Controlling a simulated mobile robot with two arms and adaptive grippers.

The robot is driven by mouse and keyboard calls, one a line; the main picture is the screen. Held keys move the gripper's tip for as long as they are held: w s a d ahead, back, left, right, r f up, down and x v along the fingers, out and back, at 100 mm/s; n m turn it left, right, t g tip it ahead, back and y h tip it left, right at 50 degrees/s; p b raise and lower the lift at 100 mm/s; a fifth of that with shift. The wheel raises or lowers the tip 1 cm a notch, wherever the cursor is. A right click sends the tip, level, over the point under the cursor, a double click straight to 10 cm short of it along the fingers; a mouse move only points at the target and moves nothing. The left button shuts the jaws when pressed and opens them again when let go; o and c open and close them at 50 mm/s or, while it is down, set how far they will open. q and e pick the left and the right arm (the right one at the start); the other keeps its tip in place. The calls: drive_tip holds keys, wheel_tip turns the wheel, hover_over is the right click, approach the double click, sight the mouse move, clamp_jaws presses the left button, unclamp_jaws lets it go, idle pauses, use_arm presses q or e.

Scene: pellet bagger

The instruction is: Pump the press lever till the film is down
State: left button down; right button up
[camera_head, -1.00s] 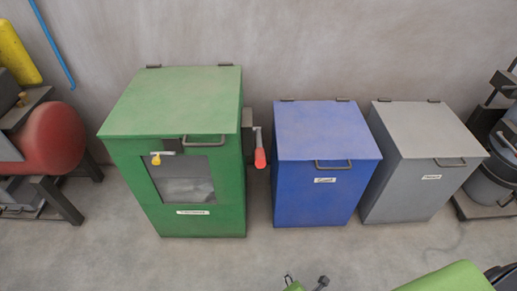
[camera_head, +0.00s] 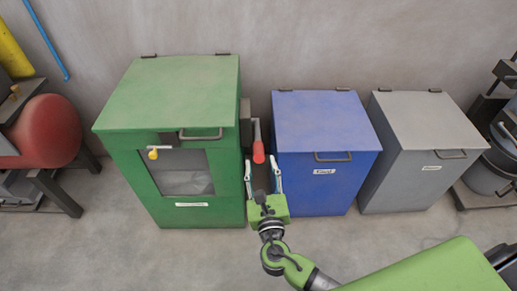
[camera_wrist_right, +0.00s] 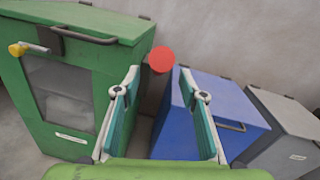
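The green press box (camera_head: 170,95) stands at left centre, with a window (camera_head: 182,173) in its front showing pale film inside. The press lever (camera_head: 258,143) sticks out at the box's right side and ends in a red grip. My right gripper (camera_head: 262,175) is open and empty just below and in front of the red grip. In the right wrist view the red grip's round end (camera_wrist_right: 161,60) shows beyond and between the spread fingers (camera_wrist_right: 165,90), near the left one. It does not appear touched. My left gripper is not in view.
A yellow-knobbed latch (camera_head: 154,154) sits at the window. A blue bin (camera_head: 322,125) stands close to the lever's right, and a grey bin (camera_head: 425,125) beyond it. A red tank machine (camera_head: 45,130) is at far left. The floor in front is clear.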

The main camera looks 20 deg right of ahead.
sight(258, 144)
drive_tip(key=w, duration=0.4)
drive_tip(key=w+d, duration=0.1)
drive_tip(key=w, duration=0.1)
drive_tip(key=shift+w+d, duration=0.1)
drive_tip(key=shift+w, duration=0.15)
clamp_jaws()
